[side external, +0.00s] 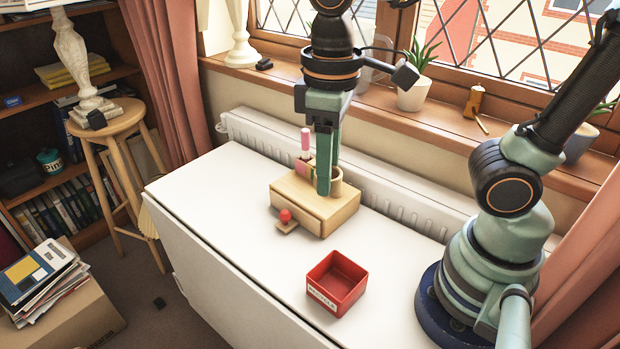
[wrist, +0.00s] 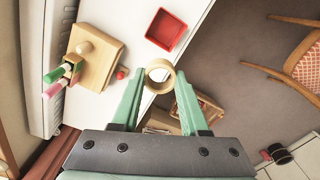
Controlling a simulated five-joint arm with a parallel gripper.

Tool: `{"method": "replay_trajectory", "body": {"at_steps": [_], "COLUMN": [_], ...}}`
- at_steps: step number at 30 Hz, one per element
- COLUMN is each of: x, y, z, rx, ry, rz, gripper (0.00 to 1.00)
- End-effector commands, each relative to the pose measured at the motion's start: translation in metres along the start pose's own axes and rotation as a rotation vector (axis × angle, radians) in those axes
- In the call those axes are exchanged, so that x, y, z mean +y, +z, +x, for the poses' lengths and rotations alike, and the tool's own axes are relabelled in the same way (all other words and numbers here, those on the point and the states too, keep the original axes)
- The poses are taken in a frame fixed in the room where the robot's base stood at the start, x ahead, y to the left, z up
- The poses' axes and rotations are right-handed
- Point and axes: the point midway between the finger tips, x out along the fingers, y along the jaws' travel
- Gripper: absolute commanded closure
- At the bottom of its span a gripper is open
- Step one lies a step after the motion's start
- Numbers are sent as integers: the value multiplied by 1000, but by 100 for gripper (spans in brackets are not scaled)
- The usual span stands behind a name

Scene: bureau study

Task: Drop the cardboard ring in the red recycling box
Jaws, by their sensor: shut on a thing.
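The cardboard ring (wrist: 159,76) is a tan hoop with an open middle. In the wrist view it sits between the fingertips of my gripper (wrist: 158,90), which is shut on it. In the side view my gripper (side external: 325,188) points straight down in front of the wooden box, and its near finger hides most of what it holds. The red recycling box (side external: 337,284) is open-topped, with a white label on its front. It stands on the white table, right and forward of my gripper. It also shows in the wrist view (wrist: 166,30), its inside looking empty.
The white table (side external: 235,230) is clear between there and the red box.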

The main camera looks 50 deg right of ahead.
Motion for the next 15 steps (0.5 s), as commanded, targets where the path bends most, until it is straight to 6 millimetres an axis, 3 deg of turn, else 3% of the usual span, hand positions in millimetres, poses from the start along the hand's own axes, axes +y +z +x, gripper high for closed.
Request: {"method": "replay_trajectory", "body": {"at_steps": [9, 15], "x": [1, 1], "y": [1, 1], "z": [81, 122], "rx": [-10, -7], "ry": [0, 0], "rz": [2, 2], "gripper": [100, 100]}}
